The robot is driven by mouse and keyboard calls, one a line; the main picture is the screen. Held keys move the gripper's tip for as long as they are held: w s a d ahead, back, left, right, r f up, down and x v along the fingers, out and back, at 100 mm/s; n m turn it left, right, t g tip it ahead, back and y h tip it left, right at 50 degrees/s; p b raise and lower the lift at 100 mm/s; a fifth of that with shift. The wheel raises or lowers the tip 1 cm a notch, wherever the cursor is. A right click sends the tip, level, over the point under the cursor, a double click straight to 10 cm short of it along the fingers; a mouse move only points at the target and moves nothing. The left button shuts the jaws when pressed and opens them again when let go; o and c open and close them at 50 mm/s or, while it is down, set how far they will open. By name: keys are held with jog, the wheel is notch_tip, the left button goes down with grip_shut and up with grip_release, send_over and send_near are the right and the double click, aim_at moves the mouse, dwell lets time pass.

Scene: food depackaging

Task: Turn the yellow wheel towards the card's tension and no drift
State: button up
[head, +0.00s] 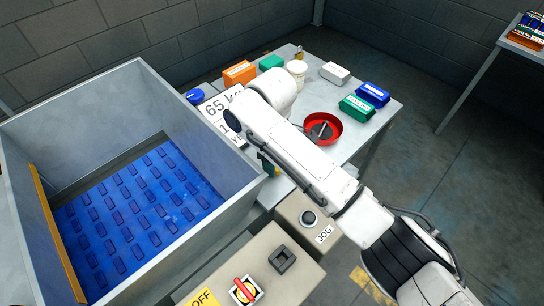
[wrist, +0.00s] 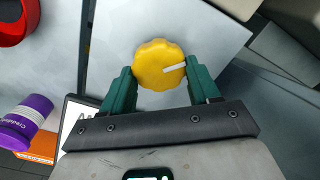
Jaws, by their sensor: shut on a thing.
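The yellow wheel (wrist: 160,66) has a scalloped rim and a white pointer line, which points right and slightly up in the wrist view. My gripper (wrist: 158,68) has its two green fingers on opposite sides of the wheel, shut on it. The white card (head: 214,106) lies on the table in the head view and reads "65 kg", with a lower line partly covered by my arm. A drift reading is not visible.
A grey-walled bin (head: 245,205) with a blue studded floor stands at left. A JOG button (head: 308,217) and a red switch (head: 244,290) are in front. A purple cup (wrist: 38,106) is near my gripper.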

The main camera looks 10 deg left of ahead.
jog(key=o, duration=1.1)
jog(key=shift+c, duration=0.2)
notch_tip(320, 180, up, 11)
jog(key=shift+p, duration=0.35)
